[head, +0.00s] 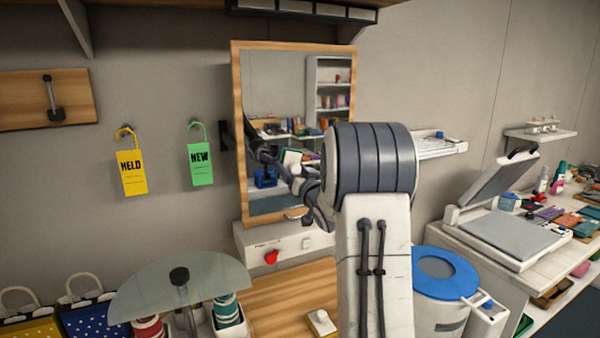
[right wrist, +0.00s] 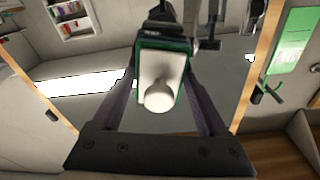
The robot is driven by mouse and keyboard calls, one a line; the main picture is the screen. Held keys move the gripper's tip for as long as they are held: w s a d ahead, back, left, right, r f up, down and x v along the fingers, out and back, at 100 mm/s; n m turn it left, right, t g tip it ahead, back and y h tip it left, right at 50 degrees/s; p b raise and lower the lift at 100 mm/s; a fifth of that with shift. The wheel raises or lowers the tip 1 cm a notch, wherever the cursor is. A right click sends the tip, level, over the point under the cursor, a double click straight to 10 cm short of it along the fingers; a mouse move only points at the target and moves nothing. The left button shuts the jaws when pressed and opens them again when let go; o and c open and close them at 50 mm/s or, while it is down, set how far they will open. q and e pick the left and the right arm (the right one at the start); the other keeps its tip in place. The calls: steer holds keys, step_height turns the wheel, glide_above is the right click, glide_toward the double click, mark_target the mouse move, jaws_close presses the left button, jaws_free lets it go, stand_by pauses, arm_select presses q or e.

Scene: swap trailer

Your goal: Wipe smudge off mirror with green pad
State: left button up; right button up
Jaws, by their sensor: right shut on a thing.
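The mirror (head: 275,90) hangs on the wall in a wooden frame, left of my raised right arm in the head view. Its glass (right wrist: 235,95) fills much of the right wrist view. My right gripper (right wrist: 162,78) is shut on the green pad (right wrist: 185,62), which has a white back and round white knob. The pad faces the glass; I cannot tell whether it touches. In the head view the gripper is mostly hidden behind my arm. I cannot make out the smudge; the pad and arm cover part of the glass. My left gripper is not in view.
A white ledge with a red knob (head: 271,257) sits below the mirror. A yellow pad with a white back (head: 321,322) lies on the wooden counter. Yellow (head: 133,170) and green (head: 202,165) tags hang left. A blue-rimmed bin (head: 445,273) stands right of my arm.

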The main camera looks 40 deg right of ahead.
mark_target(312, 152)
steer(key=shift+w+r+p, duration=0.1)
steer(key=shift+r+p, duration=0.75)
steer(key=shift+r, duration=0.5)
steer(key=shift+s+d+f+p, duration=0.15)
steer(key=shift+s+d, duration=0.15)
steer(key=shift+d, duration=0.7)
steer(key=shift+s+d+p, duration=0.15)
steer(key=shift+s+d, duration=0.1)
steer(key=shift+d, duration=0.75)
